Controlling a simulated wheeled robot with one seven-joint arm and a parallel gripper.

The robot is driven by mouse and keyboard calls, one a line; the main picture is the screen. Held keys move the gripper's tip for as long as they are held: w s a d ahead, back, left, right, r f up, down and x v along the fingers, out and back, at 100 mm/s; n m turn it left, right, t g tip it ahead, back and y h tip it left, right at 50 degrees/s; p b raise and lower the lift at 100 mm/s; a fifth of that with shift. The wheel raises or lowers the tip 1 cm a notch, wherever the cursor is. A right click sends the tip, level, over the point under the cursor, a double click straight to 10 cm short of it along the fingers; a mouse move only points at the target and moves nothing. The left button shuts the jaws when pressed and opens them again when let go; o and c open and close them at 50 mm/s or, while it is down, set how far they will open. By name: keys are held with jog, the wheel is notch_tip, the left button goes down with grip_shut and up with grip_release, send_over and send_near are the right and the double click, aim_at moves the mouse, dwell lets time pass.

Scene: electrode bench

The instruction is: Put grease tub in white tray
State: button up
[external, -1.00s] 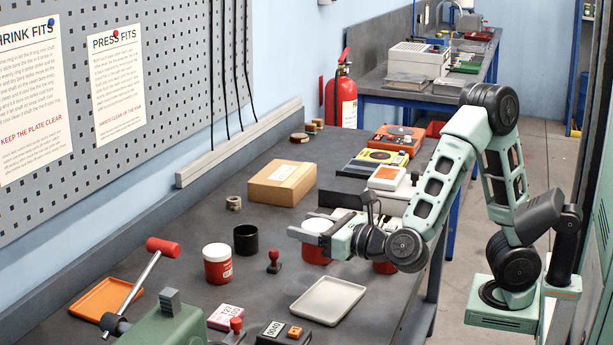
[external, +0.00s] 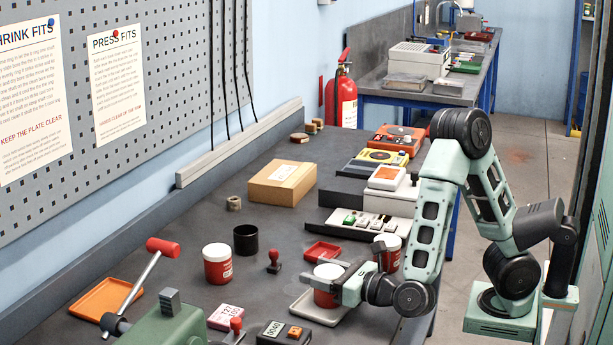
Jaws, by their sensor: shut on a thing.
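My gripper (external: 328,275) is shut on a red grease tub (external: 325,298) with a white lid. The tub is upright over the white tray (external: 303,309), inside its outline in the external view. I cannot tell whether its base touches the tray floor. Fingers hide part of the tub's side, and the tub and gripper hide part of the tray. A similar red tub with a white lid (external: 217,268) stands to the left on the bench. Another (external: 388,258) stands behind and to the right of my gripper.
A small red tray (external: 321,251) lies just behind my gripper. A red-handled stamp (external: 273,262) and a black cup (external: 246,239) stand to the left. A keypad strip (external: 360,224) and a cardboard box (external: 282,184) are farther back. An orange tray (external: 104,299) lies front left.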

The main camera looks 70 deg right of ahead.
jog(key=shift+f+b, duration=0.1)
jog(key=shift+b, duration=0.2)
jog(key=o, duration=1.2)
jog(key=shift+c, duration=0.2)
jog(key=shift+r, duration=0.2)
jog(key=shift+s+a+p, duration=0.1)
jog(key=shift+s+p, duration=0.1)
jog(key=shift+p, duration=0.1)
jog(key=s, duration=0.3)
jog(key=s+a+b, duration=0.1)
jog(key=s, duration=0.3)
jog(key=s+b, duration=0.1)
jog(key=s, duration=0.3)
jog(key=shift+s+a, duration=0.25)
jog(key=shift+a, duration=0.1)
